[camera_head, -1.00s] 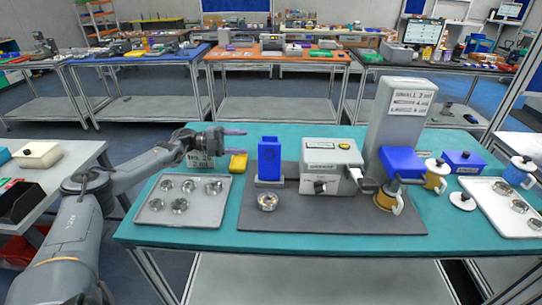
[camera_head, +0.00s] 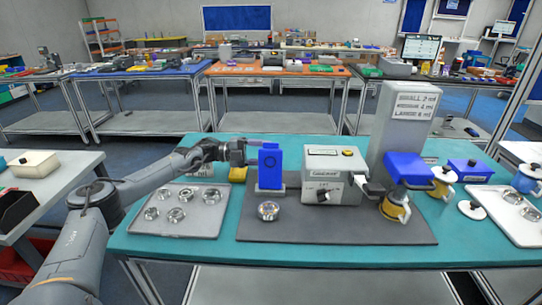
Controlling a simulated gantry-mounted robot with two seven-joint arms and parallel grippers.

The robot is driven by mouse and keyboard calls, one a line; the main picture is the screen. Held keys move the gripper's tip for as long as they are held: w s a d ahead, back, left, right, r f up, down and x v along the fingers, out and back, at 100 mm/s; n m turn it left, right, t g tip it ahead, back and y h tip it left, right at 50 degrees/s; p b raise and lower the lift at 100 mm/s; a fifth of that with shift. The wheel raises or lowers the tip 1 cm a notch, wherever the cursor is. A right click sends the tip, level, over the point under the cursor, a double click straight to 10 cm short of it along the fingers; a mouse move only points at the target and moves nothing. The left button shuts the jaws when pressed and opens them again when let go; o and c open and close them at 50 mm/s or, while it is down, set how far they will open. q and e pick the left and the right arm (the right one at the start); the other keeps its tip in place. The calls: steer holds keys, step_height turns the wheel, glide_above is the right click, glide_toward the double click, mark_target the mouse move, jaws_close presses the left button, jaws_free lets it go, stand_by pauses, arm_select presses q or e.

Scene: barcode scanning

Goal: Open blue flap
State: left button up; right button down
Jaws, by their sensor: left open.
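An upright blue panel (camera_head: 270,169) stands on a small grey base at the left of the dark mat. A second blue part (camera_head: 408,168) sits low on the front of the tall grey machine (camera_head: 404,125), above a yellow cup (camera_head: 395,208). I cannot tell for certain which one is the blue flap. My left gripper (camera_head: 247,153) is open and empty, its fingertips close to the upper left edge of the upright panel. I cannot tell whether they touch it. My right gripper is out of view.
A grey box machine (camera_head: 331,175) stands right of the upright panel. A metal ring (camera_head: 268,211) lies on the dark mat (camera_head: 330,229).

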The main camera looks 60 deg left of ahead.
arm_select(q)
steer(key=shift+x, duration=1.5)
steer(key=shift+c, duration=0.3)
jaws_close()
